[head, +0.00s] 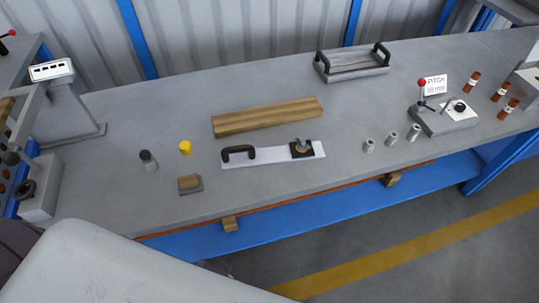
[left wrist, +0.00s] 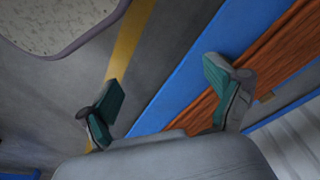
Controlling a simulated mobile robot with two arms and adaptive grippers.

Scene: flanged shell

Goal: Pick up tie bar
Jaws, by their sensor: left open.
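A flat white bar (head: 272,154) with a black handle at its left end and a dark block with a knob at its right end lies on the grey bench; it looks like the tie bar. A plain wooden beam (head: 267,117) lies behind it, apart from it. My left gripper (left wrist: 160,75) shows only in the left wrist view, with its two green-padded fingers wide apart and nothing between them. Floor and the bench's blue lower part lie beyond the fingers; the bar is not in that view. My right gripper is not in view.
On the bench (head: 130,115) stand a grey tray with black handles (head: 352,65), a yellow cap (head: 185,147), a dark-topped cylinder (head: 148,160), a small brown-topped block (head: 190,184), several metal sleeves (head: 391,138) and a pitch gauge block (head: 443,118). Bare bench surrounds the bar.

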